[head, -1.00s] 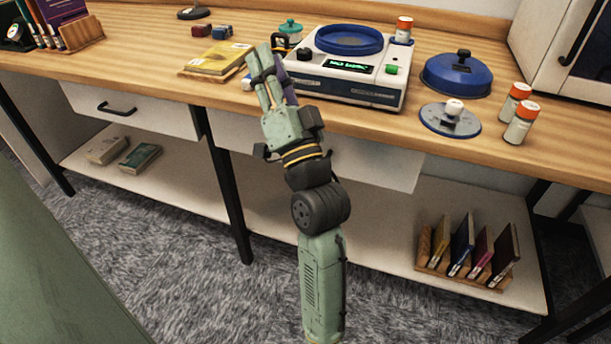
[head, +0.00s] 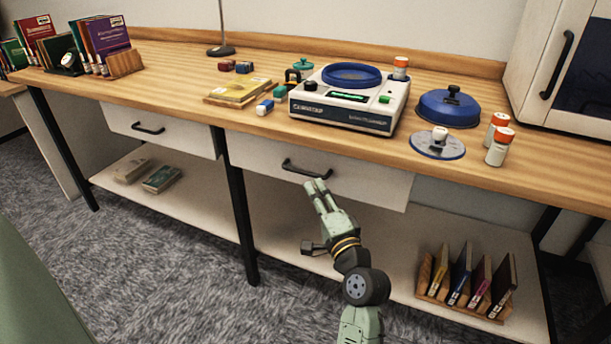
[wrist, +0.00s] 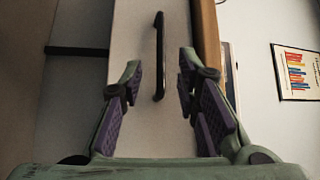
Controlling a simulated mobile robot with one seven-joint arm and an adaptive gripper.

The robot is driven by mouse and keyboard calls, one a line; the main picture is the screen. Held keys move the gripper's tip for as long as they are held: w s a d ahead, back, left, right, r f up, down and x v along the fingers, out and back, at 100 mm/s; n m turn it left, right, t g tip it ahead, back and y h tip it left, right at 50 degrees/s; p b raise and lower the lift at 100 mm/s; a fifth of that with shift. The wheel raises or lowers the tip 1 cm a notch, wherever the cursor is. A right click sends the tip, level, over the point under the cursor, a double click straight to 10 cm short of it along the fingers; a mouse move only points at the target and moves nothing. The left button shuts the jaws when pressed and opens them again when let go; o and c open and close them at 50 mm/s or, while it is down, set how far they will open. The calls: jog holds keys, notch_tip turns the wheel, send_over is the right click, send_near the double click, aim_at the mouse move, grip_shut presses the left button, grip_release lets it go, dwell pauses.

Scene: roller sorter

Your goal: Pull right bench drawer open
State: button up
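The right bench drawer (head: 350,182) has a pale front below the wooden bench top and looks shut. Its black bar handle (head: 306,169) is at the upper left of that front. My gripper (head: 315,186) is just below the handle in the head view. In the wrist view the handle (wrist: 159,56) runs upright ahead of the gap between my open fingers (wrist: 157,82). Nothing is between the fingers, and the handle appears a little beyond the tips. I cannot tell the exact distance.
The left drawer (head: 160,128) has its own black handle. A black bench leg (head: 241,210) stands between the drawers. The lower shelf (head: 300,222) holds slanted books (head: 466,275) at right. A white device (head: 347,105) stands on the bench above.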

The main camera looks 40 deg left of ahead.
jog(key=p+x, duration=0.1)
jog(key=x, duration=0.6)
jog(key=shift+r, duration=0.1)
jog(key=shift+c, duration=0.5)
grip_shut()
